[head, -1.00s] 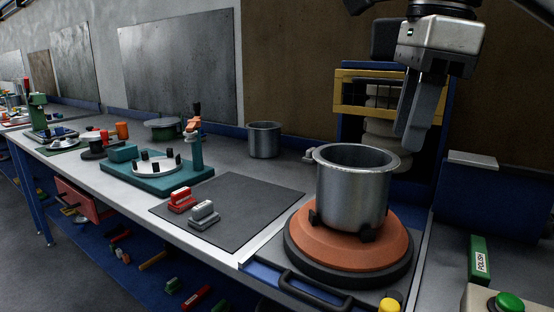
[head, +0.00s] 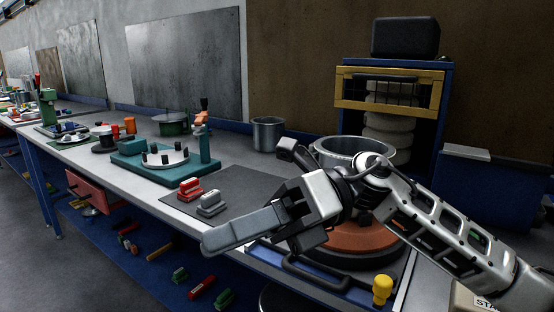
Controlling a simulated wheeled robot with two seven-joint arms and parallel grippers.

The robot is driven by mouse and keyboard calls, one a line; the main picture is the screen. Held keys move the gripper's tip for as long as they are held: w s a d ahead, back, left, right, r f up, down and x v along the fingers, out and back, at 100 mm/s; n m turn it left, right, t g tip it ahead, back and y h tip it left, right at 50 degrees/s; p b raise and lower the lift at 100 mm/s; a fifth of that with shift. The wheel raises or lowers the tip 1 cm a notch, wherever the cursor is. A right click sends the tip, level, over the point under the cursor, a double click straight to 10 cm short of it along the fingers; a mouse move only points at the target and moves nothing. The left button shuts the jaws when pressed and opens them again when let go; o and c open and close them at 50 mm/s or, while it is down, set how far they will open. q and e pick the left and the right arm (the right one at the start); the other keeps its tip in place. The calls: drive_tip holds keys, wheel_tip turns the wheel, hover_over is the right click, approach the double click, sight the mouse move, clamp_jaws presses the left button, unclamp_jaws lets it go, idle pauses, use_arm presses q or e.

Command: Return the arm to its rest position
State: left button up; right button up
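My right arm comes in from the lower right and reaches across in front of the steel pot. Its gripper (head: 232,234) points left, over the front edge of the bench. The fingers overlap from this angle, so I cannot tell whether they are apart; no held object shows. The steel pot (head: 352,147) stands upright on the orange round base (head: 370,240), apparently behind the arm, which hides much of its side. My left gripper is not in view.
A grey mat (head: 245,190) holds a red block (head: 190,189) and a grey block (head: 211,203). A teal fixture (head: 130,165) and a smaller pot (head: 268,134) stand further back. A yellow knob (head: 382,288) is near the front edge. A yellow-framed rack (head: 388,90) stands behind.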

drive_tip(key=w+d+f+n+t+h, duration=0.2)
drive_tip(key=w+d+f+n+t, duration=0.15)
drive_tip(key=f+n+t, duration=0.5)
drive_tip(key=w+d+f+n+t+h, duration=0.15)
drive_tip(key=d+f+n+t, duration=0.3)
drive_tip(key=n+t, duration=0.6)
drive_tip(key=w+d+f+n+t+h, duration=0.1)
drive_tip(key=w+d+f+n+t, duration=0.2)
drive_tip(key=f+n+t, duration=0.65)
drive_tip(key=s+d+f+m+g+h, duration=0.2)
drive_tip(key=s+d+f+g+h, duration=0.1)
drive_tip(key=s+f+g, duration=0.2)
drive_tip(key=s+d+f+m+g+h, duration=0.3)
drive_tip(key=s+d+f+g, duration=0.1)
drive_tip(key=s+f, duration=0.5)
wheel_tip(320, 180, down, 3)
drive_tip(key=shift+d+r+g+h, duration=0.15)
drive_tip(key=shift+d+g+h, duration=0.15)
drive_tip(key=shift+g+h, duration=0.05)
